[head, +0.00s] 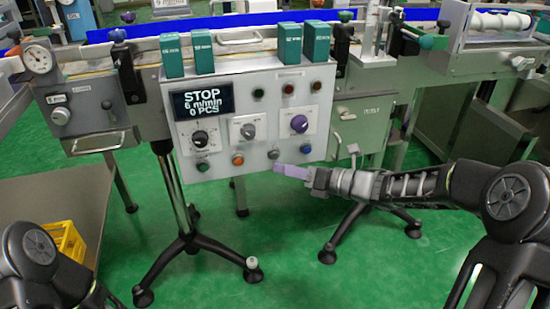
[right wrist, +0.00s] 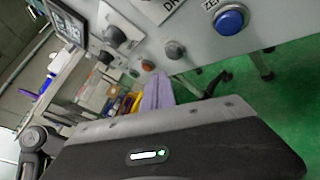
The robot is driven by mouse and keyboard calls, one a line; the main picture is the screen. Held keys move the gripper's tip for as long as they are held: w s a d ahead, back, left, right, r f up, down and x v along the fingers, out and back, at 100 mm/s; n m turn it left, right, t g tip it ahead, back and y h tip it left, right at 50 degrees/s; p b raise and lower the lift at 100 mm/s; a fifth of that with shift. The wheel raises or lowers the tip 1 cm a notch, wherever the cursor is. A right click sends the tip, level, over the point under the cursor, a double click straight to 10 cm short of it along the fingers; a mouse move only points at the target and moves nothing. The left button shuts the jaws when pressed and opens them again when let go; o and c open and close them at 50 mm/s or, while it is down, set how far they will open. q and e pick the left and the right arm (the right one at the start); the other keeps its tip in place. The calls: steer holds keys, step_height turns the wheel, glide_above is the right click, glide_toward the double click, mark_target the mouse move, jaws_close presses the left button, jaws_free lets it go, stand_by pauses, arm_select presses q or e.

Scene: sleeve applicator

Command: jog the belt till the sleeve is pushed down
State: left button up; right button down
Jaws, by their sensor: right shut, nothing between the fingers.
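The control panel (head: 215,85) faces me, and its display (head: 203,102) reads STOP, 6 m/min, 0 PCS. Along its lower edge are a dark button (head: 202,167), an orange button (head: 238,159), a grey button (head: 272,154) and a blue button (head: 305,148). My right gripper (head: 278,168) has purple fingers, shut and empty, just below the grey button; I cannot tell whether they touch the panel. In the right wrist view the fingers (right wrist: 157,92) point toward the panel's lower edge. I cannot make out the sleeve. My left gripper is out of view.
Several green boxes (head: 171,57) stand above the panel. Black tripod legs (head: 188,240) stand below. A yellow crate (head: 65,240) is at lower left.

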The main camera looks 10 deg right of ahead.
steer(key=s, duration=0.3)
steer(key=shift+s+d+b, duration=0.1)
steer(key=shift+s+b, duration=0.15)
steer(key=shift+b, duration=0.15)
stand_by(1.5)
